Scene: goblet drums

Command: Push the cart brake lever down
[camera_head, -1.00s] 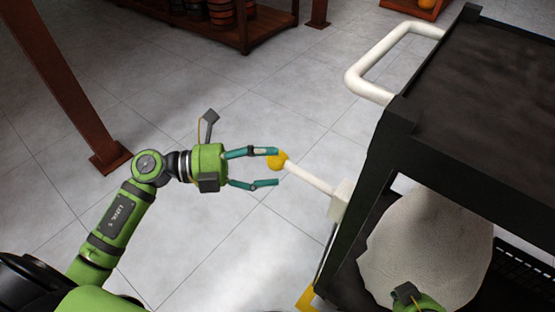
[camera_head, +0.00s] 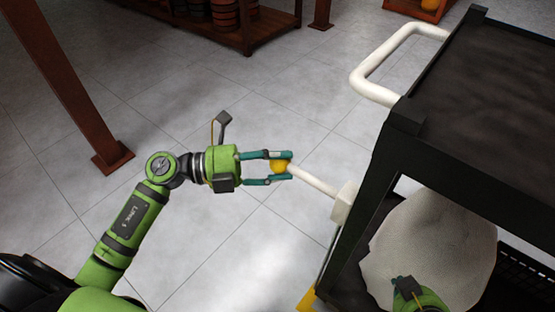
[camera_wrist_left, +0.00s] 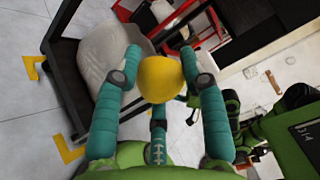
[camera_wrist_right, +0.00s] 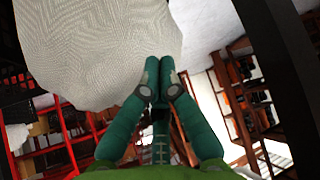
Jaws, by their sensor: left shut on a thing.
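The brake lever is a white rod (camera_head: 313,181) with a yellow ball knob (camera_head: 279,167) on its end. It sticks out to the left from a white block on the near side of the black cart (camera_head: 445,165). My left gripper (camera_head: 290,166) is shut on the knob, one finger on each side. In the left wrist view the yellow knob (camera_wrist_left: 160,78) sits between the two teal fingers and hides the rod. My right gripper (camera_wrist_right: 160,75) is shut with its fingertips together, close to a pale rounded bulk (camera_wrist_right: 95,45); I cannot tell whether they touch.
The pale bulk (camera_head: 428,245) lies on the cart's lower level. A white handle (camera_head: 372,75) sticks out from the cart's upper end. A rusty brown post (camera_head: 75,85) stands at the left. A shelf with drums (camera_head: 225,12) is at the back. Grey floor around the lever is clear.

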